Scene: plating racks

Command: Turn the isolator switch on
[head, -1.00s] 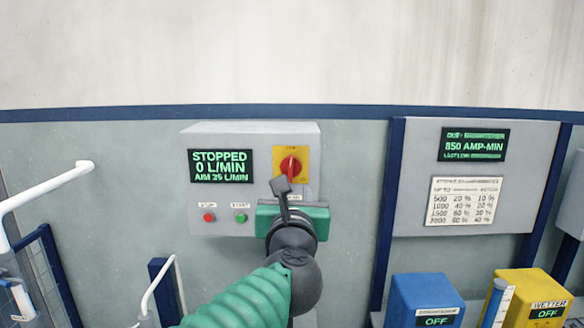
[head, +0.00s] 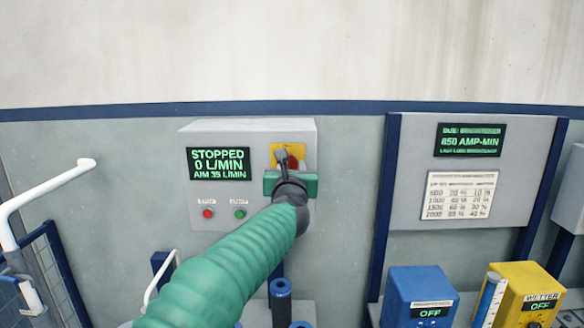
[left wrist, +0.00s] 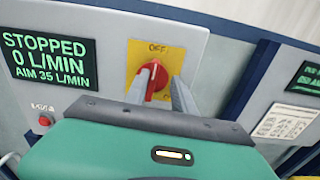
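The isolator switch (left wrist: 152,80) is a red rotary knob on a yellow plate with "OFF" at its top, on the grey control box (head: 249,137). In the left wrist view its handle stands near upright, tilted a little to the right. My left gripper (head: 283,156) is in front of the plate and covers part of the knob in the head view. In the left wrist view its two fingers (left wrist: 158,95) are apart, one on each side of the knob; I cannot tell whether they touch it. My right gripper is not in view.
The box display (head: 219,163) reads STOPPED, 0 L/MIN, AIM 35 L/MIN. Below it are a red button (head: 208,213) and a green button (head: 240,213). A white rail (head: 50,184) is at the left. Blue (head: 420,284) and yellow (head: 518,291) units stand at the lower right.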

